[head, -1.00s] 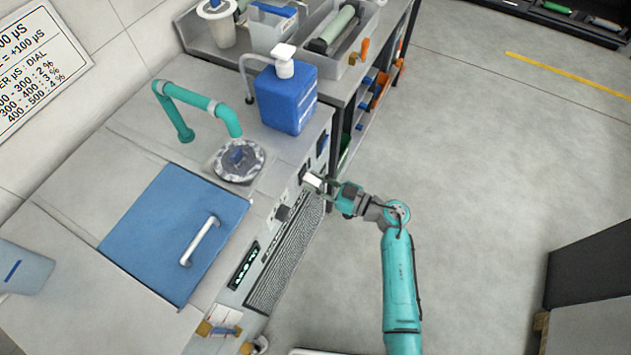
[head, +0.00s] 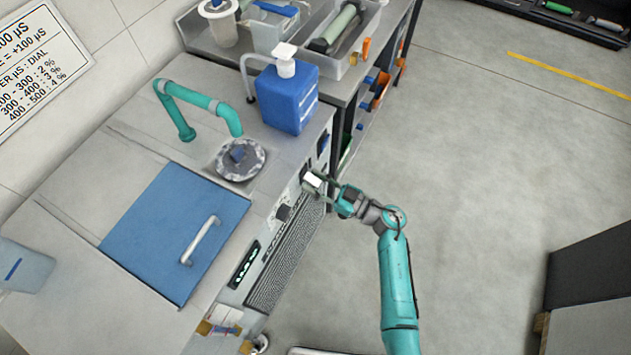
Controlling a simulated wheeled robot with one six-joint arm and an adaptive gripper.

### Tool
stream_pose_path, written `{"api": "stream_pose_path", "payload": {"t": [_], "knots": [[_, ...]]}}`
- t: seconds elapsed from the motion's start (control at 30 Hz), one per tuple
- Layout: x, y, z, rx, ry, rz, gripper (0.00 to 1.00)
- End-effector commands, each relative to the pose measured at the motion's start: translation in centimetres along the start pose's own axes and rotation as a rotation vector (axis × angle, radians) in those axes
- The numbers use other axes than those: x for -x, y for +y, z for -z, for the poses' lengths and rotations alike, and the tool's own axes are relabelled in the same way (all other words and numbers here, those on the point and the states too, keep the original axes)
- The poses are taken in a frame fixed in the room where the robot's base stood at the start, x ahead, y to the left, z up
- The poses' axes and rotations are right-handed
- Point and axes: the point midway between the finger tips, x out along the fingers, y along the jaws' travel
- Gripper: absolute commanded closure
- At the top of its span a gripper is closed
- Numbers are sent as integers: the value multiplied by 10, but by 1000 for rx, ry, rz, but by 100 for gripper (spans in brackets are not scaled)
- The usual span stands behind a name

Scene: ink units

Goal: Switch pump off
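The ink unit's front panel (head: 268,238) faces right and down, with several controls along its upper edge. A dark control (head: 283,211) sits on it, and another dark one (head: 322,146) is farther up. I cannot read which one is the pump switch. My gripper (head: 320,183) is at the panel, between these two controls. A pale, square-ended piece (head: 312,180) shows at its fingertips, against a dark control; I cannot tell whether it is part of the panel or of my gripper. The finger gap and any contact are too small to tell.
A lit green display (head: 245,265) and a vent grille (head: 287,262) are lower on the panel. A blue lid (head: 170,235) with a white handle, a round drain (head: 241,160) and a blue bottle (head: 287,98) are on top.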

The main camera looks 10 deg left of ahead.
Motion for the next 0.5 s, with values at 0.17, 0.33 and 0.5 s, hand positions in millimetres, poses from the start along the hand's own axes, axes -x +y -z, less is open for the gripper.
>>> {"api": "stream_pose_path", "payload": {"t": [0.17,0.33,0.5], "knots": [[0,0,0,0,0,0,48],[2,0,0,0,-1,-1,48],[18,1,0,0,-1,-4,48]]}}
